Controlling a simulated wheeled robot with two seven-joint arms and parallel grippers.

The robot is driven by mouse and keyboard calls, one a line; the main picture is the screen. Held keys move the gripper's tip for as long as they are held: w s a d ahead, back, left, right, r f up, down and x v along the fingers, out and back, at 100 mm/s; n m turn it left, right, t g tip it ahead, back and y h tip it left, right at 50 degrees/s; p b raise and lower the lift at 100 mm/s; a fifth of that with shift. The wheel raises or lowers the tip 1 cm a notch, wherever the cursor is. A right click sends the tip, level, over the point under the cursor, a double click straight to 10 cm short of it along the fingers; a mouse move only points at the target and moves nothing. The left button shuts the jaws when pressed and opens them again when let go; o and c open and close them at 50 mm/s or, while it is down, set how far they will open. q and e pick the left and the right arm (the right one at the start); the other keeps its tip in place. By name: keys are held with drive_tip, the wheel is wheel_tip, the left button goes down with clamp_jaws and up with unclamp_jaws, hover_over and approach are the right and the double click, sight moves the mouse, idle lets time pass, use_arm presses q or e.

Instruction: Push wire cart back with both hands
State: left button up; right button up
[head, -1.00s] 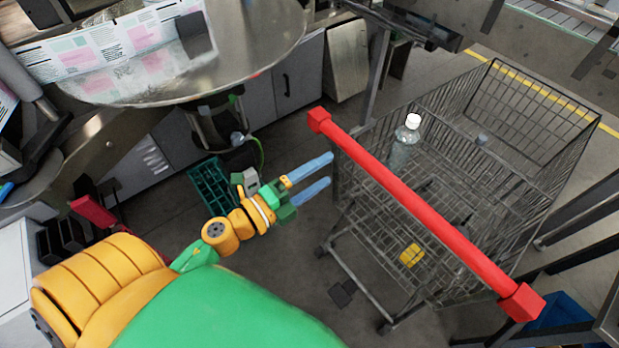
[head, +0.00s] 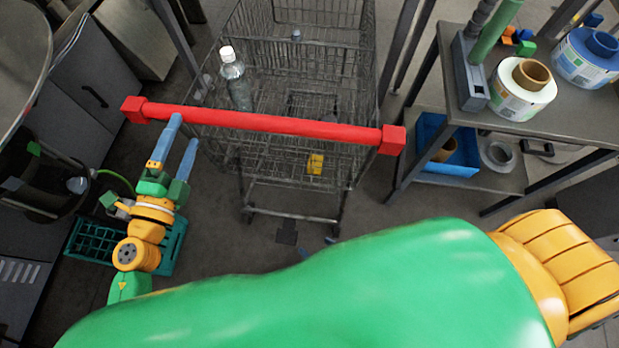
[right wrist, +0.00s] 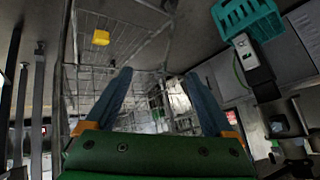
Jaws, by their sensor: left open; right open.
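The wire cart (head: 325,48) stands ahead in the head view, its red handle bar (head: 265,122) running across the near side. A clear bottle (head: 236,85) with a white cap is in its basket. My left gripper (head: 181,133) is open near the handle's left part; one blue fingertip overlaps the bar, and I cannot tell if it touches. My right gripper is mostly hidden behind my green arm in the head view, with blue tips just showing below the cart. In the right wrist view my right gripper (right wrist: 159,76) is open and empty, with cart wires beyond it.
A teal crate (head: 168,250) lies on the floor at left, behind my left gripper. A table (head: 555,125) with label reels (head: 523,90) and a blue bin (head: 440,160) on its lower shelf stands right of the cart. Grey cabinets (head: 85,105) stand at left.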

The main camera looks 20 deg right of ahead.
drive_tip(key=w+a+r+m+t, duration=0.4)
drive_tip(key=r, duration=0.5)
drive_tip(key=w+a+r+m+t, duration=0.3)
drive_tip(key=a+r+t, duration=0.1)
drive_tip(key=r, duration=0.6)
drive_tip(key=s+d+r+m+t+h, duration=0.1)
drive_tip(key=d+r+m+h, duration=0.35)
drive_tip(key=r+m, duration=0.3)
drive_tip(key=s+d+r+m+h, duration=0.1)
drive_tip(key=d+r+m+h, duration=0.2)
drive_tip(key=r+m+h, duration=0.4)
drive_tip(key=shift+m+y, duration=0.25)
drive_tip(key=shift+m, duration=0.7)
drive_tip(key=w+d, duration=0.1)
drive_tip(key=w, duration=0.2)
drive_tip(key=w+d+f, duration=0.1)
drive_tip(key=shift+w+d, duration=0.15)
drive_tip(key=shift+d, duration=0.2)
drive_tip(key=shift+w+d, duration=0.15)
drive_tip(key=shift+w, duration=0.2)
